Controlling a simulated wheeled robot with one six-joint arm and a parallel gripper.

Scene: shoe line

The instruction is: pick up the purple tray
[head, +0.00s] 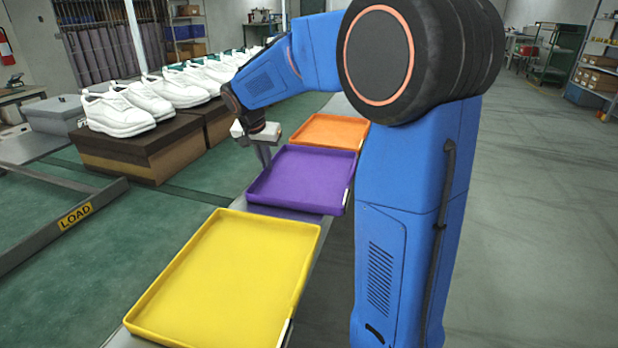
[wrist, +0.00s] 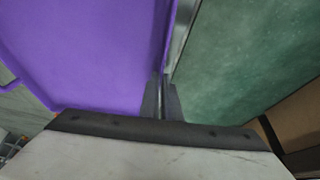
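The purple tray (head: 303,178) lies on the narrow line between two other trays, and it fills the upper left of the wrist view (wrist: 90,50). My gripper (head: 265,160) points down at the tray's left side wall. In the wrist view my two fingers (wrist: 162,92) are close together, one on each side of that wall, with only a thin gap between them. They look shut on the tray's rim. The fingertips are partly hidden. The tray looks level, and I see no clear lift off the line.
A yellow tray (head: 225,275) lies nearer and an orange tray (head: 332,130) farther along the line (head: 318,222). White shoes (head: 118,113) stand on brown boxes (head: 142,152) to the left. A frame marked LOAD (head: 75,216) is at far left. Open floor (head: 540,230) lies to the right.

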